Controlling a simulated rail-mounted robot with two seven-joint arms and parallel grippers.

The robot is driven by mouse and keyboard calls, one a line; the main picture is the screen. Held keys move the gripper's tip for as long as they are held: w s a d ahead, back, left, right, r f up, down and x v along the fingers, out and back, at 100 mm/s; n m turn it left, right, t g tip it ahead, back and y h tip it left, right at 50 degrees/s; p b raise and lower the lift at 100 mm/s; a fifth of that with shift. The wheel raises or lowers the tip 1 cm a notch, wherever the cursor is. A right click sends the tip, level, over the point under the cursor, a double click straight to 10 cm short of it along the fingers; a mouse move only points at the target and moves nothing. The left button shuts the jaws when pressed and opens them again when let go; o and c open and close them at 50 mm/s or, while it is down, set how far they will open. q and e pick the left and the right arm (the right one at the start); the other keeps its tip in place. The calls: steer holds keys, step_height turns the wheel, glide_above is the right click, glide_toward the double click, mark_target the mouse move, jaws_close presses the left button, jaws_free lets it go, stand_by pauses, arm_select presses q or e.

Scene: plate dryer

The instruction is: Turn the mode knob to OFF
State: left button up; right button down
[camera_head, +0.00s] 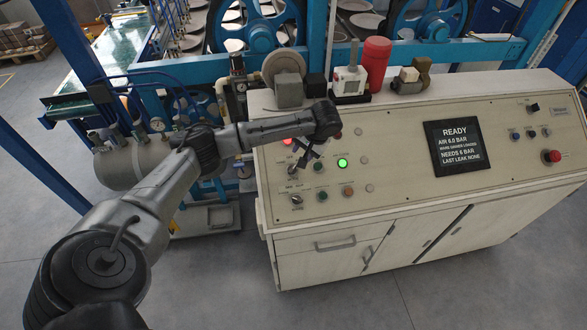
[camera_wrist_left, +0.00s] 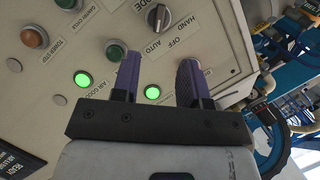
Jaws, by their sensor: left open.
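A dark rotary knob (camera_wrist_left: 158,17) with HAND, OFF and AUTO printed beside it shows at the top of the left wrist view. Its pale pointer line seems to run toward AUTO, but I cannot be sure. I take it to be the upper of two left-side knobs (camera_head: 292,170) on the sloping panel in the head view. My left gripper (camera_head: 306,152) is above the panel's left part, near that knob. In the left wrist view its purple fingers (camera_wrist_left: 157,57) are open and empty, with the knob beyond their tips. My right gripper is not in view.
The cream panel (camera_head: 410,190) also carries a lit green lamp (camera_head: 343,162), an orange button (camera_head: 348,190), a lower knob (camera_head: 296,199), a READY display (camera_head: 458,147) and a red mushroom button (camera_head: 551,156). A red cylinder (camera_head: 376,62) stands on the console's back ledge.

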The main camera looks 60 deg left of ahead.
mark_target(293, 168)
arm_select(q)
steer(key=x, duration=0.9)
steer(key=shift+x, duration=0.9)
steer(key=shift+c, duration=0.3)
